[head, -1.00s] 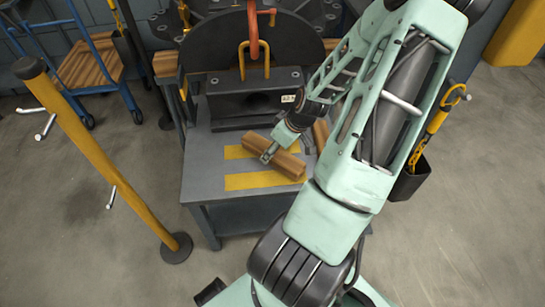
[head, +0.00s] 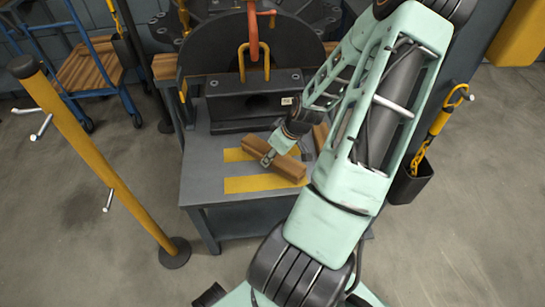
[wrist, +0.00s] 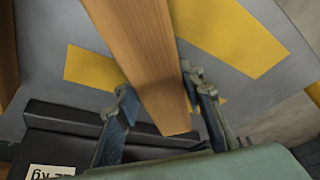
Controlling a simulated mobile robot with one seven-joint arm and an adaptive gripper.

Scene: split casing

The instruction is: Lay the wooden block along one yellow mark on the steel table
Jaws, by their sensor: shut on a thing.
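My gripper (head: 268,158) is shut on a wooden block (head: 288,167), with one finger on each side of it near one end; the wrist view shows the same block (wrist: 145,60) between the fingers (wrist: 165,115). The block lies slantwise across the two yellow marks on the steel table (head: 205,180). The front mark (head: 250,184) and the back mark (head: 235,155) run left to right. In the wrist view the block crosses at an angle between the yellow strips (wrist: 225,35) and (wrist: 92,68). I cannot tell whether it touches the table.
A black casing (head: 240,110) with a yellow handle stands at the back of the table. Another wooden block (head: 320,135) lies at the right, partly hidden by my arm. A yellow post (head: 110,170) stands left of the table. The table's front left is clear.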

